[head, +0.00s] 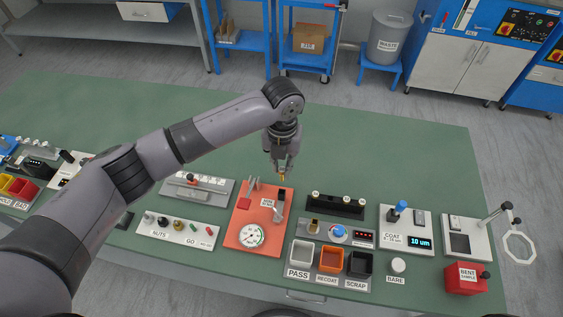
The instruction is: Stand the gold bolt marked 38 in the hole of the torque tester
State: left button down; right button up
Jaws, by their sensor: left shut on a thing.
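My left gripper (281,174) is shut on a small gold piece (282,179), only partly showing between the fingertips. It is held above the upper part of the orange plate. Its mark is too small to read. A grey device (362,245) with a blue dial and a red display is to the lower right; it looks like the torque tester, though I cannot read its label. A brass-coloured part (314,226) stands at its left end. Whether that part is a hole or a bolt is unclear. My right gripper is not in view.
The orange plate (272,236) carries a round gauge and upright metal parts. A black rack (322,204) with pale-topped pieces stands behind the grey device. PASS (300,274), RECOAT and SCRAP bins stand in front of it. The green table behind is clear.

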aim_at(282, 179)
pick_arm(q)
jog(key=shift+f+b, duration=2.3)
jog(key=shift+f, duration=0.55)
jog(key=shift+f+p, duration=0.1)
jog(key=shift+p, duration=0.35)
jog(key=shift+f, duration=0.1)
jog(key=shift+f+b, duration=0.9)
jog(key=shift+f, duration=0.75)
jog(key=c, duration=1.4)
grip_release()
jog(key=shift+c, duration=0.2)
